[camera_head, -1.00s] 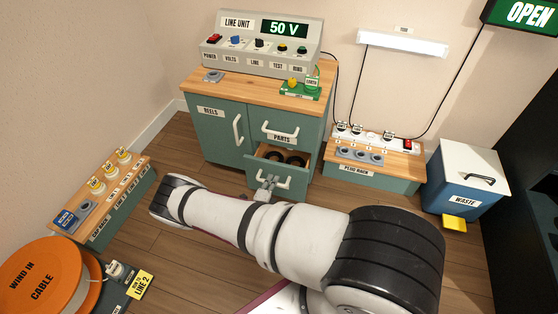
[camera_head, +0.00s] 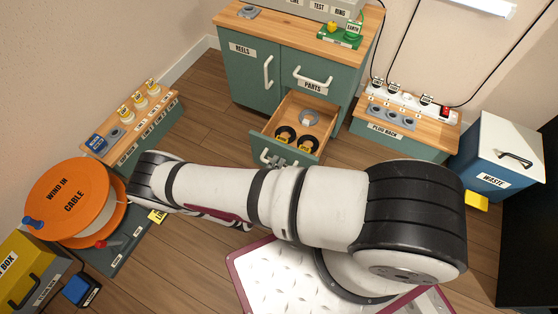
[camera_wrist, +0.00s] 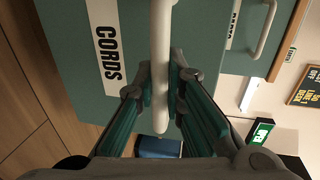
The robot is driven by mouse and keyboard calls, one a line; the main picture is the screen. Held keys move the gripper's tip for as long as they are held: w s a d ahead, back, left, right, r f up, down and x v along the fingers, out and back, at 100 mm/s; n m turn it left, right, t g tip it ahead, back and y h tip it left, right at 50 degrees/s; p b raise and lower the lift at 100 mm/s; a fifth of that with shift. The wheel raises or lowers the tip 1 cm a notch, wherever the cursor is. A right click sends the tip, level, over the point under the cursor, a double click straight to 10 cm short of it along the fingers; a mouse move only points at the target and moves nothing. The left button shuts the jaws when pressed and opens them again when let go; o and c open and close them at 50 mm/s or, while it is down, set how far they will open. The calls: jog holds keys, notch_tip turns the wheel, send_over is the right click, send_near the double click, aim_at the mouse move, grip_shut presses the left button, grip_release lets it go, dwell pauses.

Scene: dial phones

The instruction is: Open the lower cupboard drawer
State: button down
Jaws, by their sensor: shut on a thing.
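The teal cupboard (camera_head: 246,80) stands at the back, with a door labelled REELS on its left and an upper drawer labelled PARTS on its right. The lower drawer (camera_head: 262,139) under PARTS is pulled well out, its inside open to view. Inside lie a grey ring (camera_head: 310,118) and two dark rings with yellow tags. In the wrist view the drawer front carries a CORDS label (camera_wrist: 106,58) and a pale bar handle (camera_wrist: 160,60). My gripper (camera_wrist: 162,88) is shut on this handle. In the head view my arm partly hides the grip.
A plug rack (camera_head: 385,135) and a blue waste bin (camera_head: 495,160) stand to the right. A low block with several plugs (camera_head: 140,130) and an orange cable reel (camera_head: 70,195) stand to the left. Wooden floor lies bare left of the drawer.

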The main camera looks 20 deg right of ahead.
jog(key=c, duration=1.7)
grip_release()
jog(key=shift+o, duration=0.2)
jog(key=shift+s+a, duration=0.1)
jog(key=shift+a, duration=0.05)
jog(key=v, duration=1.1)
jog(key=shift+s+a, duration=0.25)
jog(key=shift+a, duration=0.05)
